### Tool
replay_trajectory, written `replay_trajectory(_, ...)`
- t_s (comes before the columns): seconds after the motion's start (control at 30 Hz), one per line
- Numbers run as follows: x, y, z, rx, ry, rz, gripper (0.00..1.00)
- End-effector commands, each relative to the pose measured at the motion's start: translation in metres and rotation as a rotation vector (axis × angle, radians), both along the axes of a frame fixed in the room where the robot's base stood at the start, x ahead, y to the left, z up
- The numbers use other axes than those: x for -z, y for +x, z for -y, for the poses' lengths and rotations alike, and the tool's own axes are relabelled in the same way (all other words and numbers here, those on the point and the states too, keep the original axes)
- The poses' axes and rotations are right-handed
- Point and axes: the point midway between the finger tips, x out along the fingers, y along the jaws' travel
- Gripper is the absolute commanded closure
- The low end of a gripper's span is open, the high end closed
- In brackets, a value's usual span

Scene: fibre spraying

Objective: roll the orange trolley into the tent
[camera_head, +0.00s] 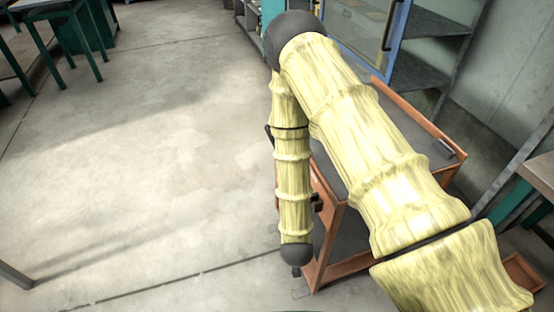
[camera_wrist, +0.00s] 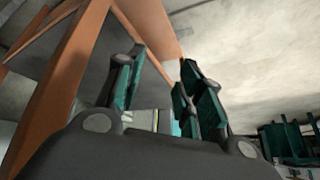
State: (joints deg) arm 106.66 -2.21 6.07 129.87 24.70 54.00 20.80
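The orange trolley (camera_head: 341,228) stands right of centre in the head view, with an orange frame and dark grey shelves. My arm hangs across it and hides much of its near side. In the wrist view, orange trolley bars (camera_wrist: 66,80) fill the left and top centre. My gripper (camera_wrist: 162,64) has its green-padded fingers apart, with a clear gap between them. An orange bar lies just beyond the fingertips; I cannot tell whether they touch it. In the head view the fingers are not clearly seen. I cannot make out a tent in either view.
A blue-framed glass-fronted cabinet (camera_head: 362,28) and grey shelving (camera_head: 432,25) stand behind the trolley, near the wall. A table (camera_head: 541,172) is close at the right edge. Green-legged tables (camera_head: 75,35) stand at the back left. The concrete floor (camera_head: 150,150) on the left is clear.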

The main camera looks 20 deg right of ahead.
Motion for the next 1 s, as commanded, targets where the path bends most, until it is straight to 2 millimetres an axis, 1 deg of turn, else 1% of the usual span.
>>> replay_trajectory(0.03,0.014,0.016,-0.002,0.042,0.001,0.047,0.63)
replay_trajectory(0.1,0.018,0.036,-0.003,0.106,0.005,0.11,0.63)
replay_trajectory(0.13,0.006,0.056,-0.005,0.163,0.011,0.171,0.63)
replay_trajectory(0.2,-0.008,0.089,-0.009,0.281,0.025,0.292,0.63)
replay_trajectory(0.27,-0.02,0.115,-0.012,0.381,0.043,0.393,0.63)
replay_trajectory(0.3,-0.029,0.132,-0.015,0.45,0.057,0.464,0.63)
replay_trajectory(0.37,-0.045,0.155,-0.019,0.554,0.083,0.574,0.63)
replay_trajectory(0.4,-0.056,0.169,-0.023,0.624,0.103,0.65,0.63)
replay_trajectory(0.47,-0.073,0.187,-0.029,0.731,0.134,0.762,0.63)
replay_trajectory(0.5,-0.086,0.198,-0.033,0.799,0.158,0.835,0.63)
replay_trajectory(0.6,-0.114,0.216,-0.044,0.961,0.215,1.004,0.63)
replay_trajectory(0.67,-0.13,0.222,-0.051,1.047,0.248,1.097,0.63)
replay_trajectory(0.7,-0.151,0.226,-0.056,1.102,0.269,1.154,0.63)
replay_trajectory(0.8,-0.179,0.229,-0.068,1.22,0.315,1.275,0.63)
replay_trajectory(0.9,-0.199,0.229,-0.078,1.309,0.347,1.368,0.63)
replay_trajectory(1.0,-0.212,0.228,-0.085,1.363,0.367,1.424,0.63)
